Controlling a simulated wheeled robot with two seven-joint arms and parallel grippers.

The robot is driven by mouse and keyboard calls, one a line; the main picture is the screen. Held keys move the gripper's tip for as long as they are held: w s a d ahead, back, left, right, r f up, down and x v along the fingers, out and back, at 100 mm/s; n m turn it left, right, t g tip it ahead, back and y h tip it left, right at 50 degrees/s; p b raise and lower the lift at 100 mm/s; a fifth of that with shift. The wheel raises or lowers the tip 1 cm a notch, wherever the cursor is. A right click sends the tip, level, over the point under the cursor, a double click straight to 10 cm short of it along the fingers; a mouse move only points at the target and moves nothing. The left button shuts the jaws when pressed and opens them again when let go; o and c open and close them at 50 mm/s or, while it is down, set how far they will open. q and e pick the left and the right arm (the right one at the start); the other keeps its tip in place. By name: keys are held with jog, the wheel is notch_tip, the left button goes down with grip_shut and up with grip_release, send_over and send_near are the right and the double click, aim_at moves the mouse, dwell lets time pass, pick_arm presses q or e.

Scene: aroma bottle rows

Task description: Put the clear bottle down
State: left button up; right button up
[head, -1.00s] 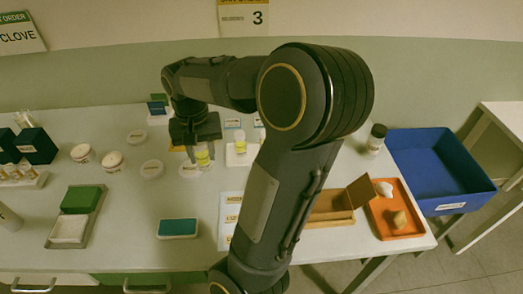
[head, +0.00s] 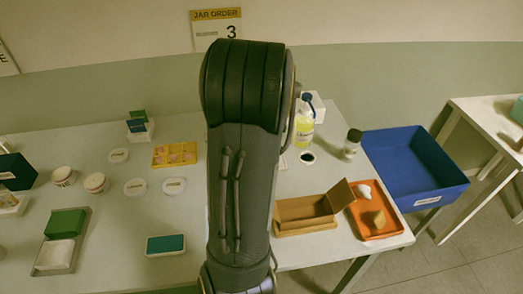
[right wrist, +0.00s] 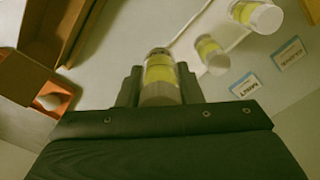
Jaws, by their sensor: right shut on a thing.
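My right gripper (right wrist: 160,88) is shut on the clear bottle (right wrist: 160,75), which holds yellow liquid, in the right wrist view. The fingers are on both sides of it. I cannot tell whether its base touches the table. In the head view my arm hides this gripper and bottle. Two more small bottles with yellow contents, one (right wrist: 211,56) nearer and one (right wrist: 256,14) farther, stand beyond it to the right. Flat labels, one (right wrist: 245,86) nearer and another (right wrist: 288,54) behind, lie on the table at right. My left gripper is in neither view.
A wooden box (head: 305,226), orange tray (head: 373,232) and blue bin (head: 415,160) are at right. A large yellow-liquid bottle (head: 304,130) and dark-capped jar (head: 351,145) stand behind them. A yellow tray (head: 175,154), white lids and green-topped tray (head: 62,240) are at left.

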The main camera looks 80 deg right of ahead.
jog(key=d+f, duration=0.4)
jog(key=w+d+f+p, duration=0.1)
jog(key=d+f, duration=0.2)
jog(key=shift+w+d+f, duration=0.1)
jog(key=shift+d+f, duration=0.05)
jog(key=shift+f, duration=1.4)
jog(key=shift+f, duration=0.15)
jog(key=o, duration=1)
